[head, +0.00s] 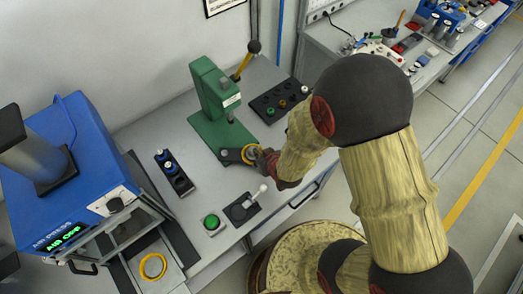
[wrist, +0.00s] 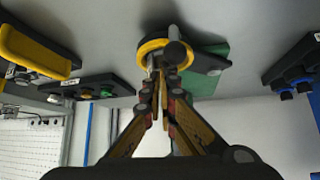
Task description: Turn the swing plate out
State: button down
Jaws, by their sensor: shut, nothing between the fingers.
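The green hand press (head: 212,95) stands on the bench with its yellow lever raised. The dark swing plate (head: 231,155) with a yellow ring (head: 249,153) at its right end lies by the front of the press base. In the wrist view the swing plate (wrist: 204,65) and ring (wrist: 153,46) are just beyond the fingertips. My gripper (head: 264,158) is at the ring's right side; its fingers (wrist: 160,75) are shut with nothing between them. They are close to a short post at the ring, but I cannot tell whether they touch it.
A blue air press (head: 75,165) stands at the left, with a second yellow ring (head: 153,266) in front. A two-post block (head: 174,172), a green button (head: 211,222) and a white-knobbed lever box (head: 241,208) sit nearby. A dark tray (head: 278,101) lies behind my arm.

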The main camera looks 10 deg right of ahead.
jog(key=shift+s+a+b, duration=0.2)
jog(key=shift+s+a, duration=0.25)
jog(key=shift+s, duration=0.2)
jog(key=shift+s+a+b, duration=0.15)
jog(key=shift+s+a, duration=0.25)
jog(key=shift+s, duration=0.4)
